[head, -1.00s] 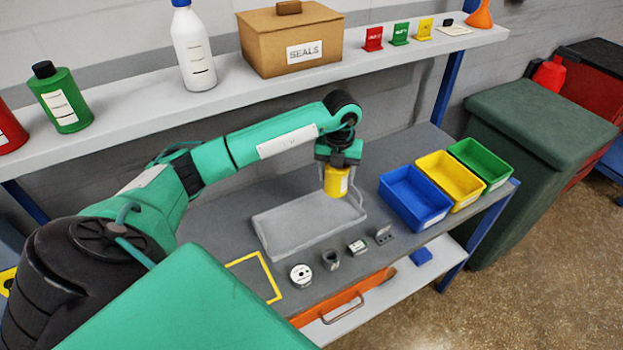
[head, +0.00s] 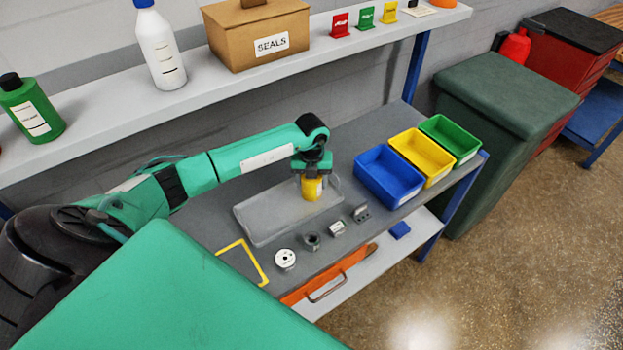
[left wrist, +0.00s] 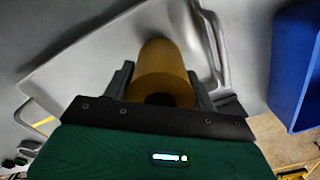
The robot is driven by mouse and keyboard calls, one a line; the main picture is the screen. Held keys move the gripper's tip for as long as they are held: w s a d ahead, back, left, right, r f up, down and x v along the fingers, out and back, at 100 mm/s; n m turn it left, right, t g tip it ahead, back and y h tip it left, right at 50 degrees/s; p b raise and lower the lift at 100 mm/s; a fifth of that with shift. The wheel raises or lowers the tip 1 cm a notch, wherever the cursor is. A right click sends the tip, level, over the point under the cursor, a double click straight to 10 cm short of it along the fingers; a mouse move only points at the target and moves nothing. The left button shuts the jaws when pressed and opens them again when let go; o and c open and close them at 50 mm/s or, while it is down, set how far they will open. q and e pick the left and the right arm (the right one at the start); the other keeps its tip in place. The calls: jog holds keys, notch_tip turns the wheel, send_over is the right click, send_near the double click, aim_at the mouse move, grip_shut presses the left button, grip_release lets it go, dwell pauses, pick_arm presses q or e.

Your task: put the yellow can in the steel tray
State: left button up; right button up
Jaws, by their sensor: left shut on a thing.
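The yellow can (head: 312,189) is upright in my left gripper (head: 312,180), over the right end of the steel tray (head: 262,222). The gripper is shut on the can, which also shows between its two fingers in the left wrist view (left wrist: 162,65). The can's lower end is at or just above the tray floor; I cannot tell whether it touches. The tray also shows behind the can in the left wrist view (left wrist: 85,70). My right gripper is not in view.
Blue (head: 388,178), yellow (head: 421,157) and green (head: 450,139) bins stand right of the tray. Several small metal parts, including a round one (head: 285,259), lie in front of it. A shelf (head: 200,100) with a white bottle (head: 160,48) and a box (head: 257,35) runs above the bench.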

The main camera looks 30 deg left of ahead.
pick_arm(q)
jog(key=shift+f, duration=0.1)
jog(key=o, duration=1.2)
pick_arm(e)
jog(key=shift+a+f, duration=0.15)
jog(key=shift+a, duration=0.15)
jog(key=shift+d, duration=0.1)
pick_arm(q)
jog(key=shift+r, duration=0.45)
notch_tip(320, 180, up, 6)
jog(key=b, duration=0.2)
jog(key=shift+r+b, duration=0.1)
jog(key=shift+b, duration=0.25)
jog(key=shift+r, duration=0.3)
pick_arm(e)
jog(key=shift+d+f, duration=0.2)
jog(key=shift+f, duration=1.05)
